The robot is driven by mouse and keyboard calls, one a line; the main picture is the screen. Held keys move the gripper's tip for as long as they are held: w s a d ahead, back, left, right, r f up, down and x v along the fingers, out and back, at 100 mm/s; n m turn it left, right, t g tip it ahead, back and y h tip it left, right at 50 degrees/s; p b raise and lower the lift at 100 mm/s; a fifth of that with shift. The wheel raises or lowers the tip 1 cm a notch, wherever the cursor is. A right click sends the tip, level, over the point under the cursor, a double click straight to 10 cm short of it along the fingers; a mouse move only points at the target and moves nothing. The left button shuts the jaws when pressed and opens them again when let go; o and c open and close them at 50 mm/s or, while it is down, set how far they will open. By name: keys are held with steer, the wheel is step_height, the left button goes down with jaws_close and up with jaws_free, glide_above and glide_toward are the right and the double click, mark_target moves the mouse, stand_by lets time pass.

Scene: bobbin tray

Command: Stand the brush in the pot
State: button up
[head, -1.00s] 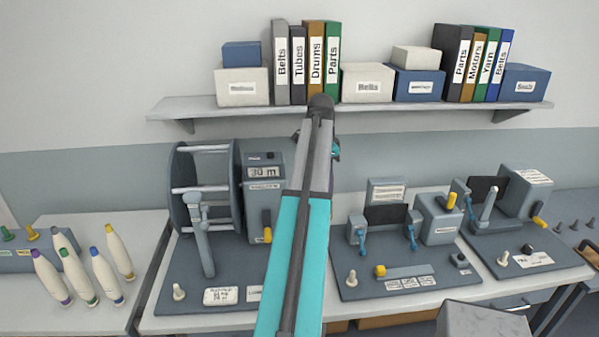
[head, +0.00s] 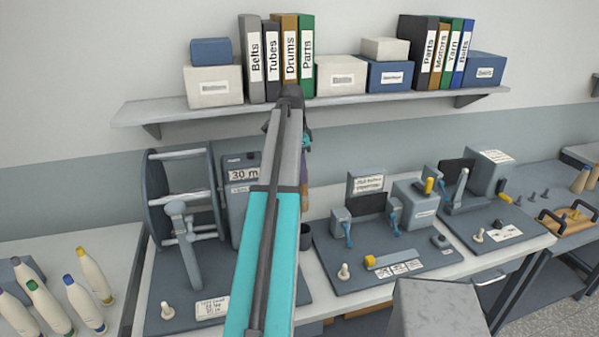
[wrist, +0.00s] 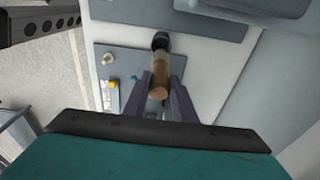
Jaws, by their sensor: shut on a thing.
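My gripper (wrist: 160,88) is shut on the brush (wrist: 159,72), whose tan wooden handle shows between the two purple-grey fingers in the wrist view. In the head view the brush (head: 304,196) shows as a thin brown strip beside my teal arm, which hides most of it and of the gripper. A dark round pot (head: 306,238) stands on the bench just right of my arm in the head view, partly hidden. In the wrist view a dark round shape is at the brush's far end; I cannot tell whether it is the pot or the bristles, or whether they touch.
A winding machine with a reel (head: 180,200) stands left of my arm. A grey base plate with blue-grey devices (head: 385,255) is to the right. White bobbins (head: 95,277) stand at far left. A shelf (head: 340,100) with binders and boxes hangs above.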

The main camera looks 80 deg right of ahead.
mark_target(301, 186)
steer(key=shift+f, duration=2.9)
steer(key=shift+f+b, duration=1.3)
steer(key=shift+f, duration=2.1)
steer(key=o, duration=1.1)
steer(key=shift+w+a+r+b, duration=0.2)
steer(key=shift+r+b, duration=0.55)
steer(key=shift+r, duration=1.5)
steer(key=shift+w+a+r+b, duration=0.2)
steer(key=shift+r+b, duration=0.6)
steer(key=shift+r, duration=1.5)
steer(key=shift+w+d+r+b, duration=0.1)
steer(key=shift+w+r+b, duration=0.45)
steer(key=shift+r, duration=1.7)
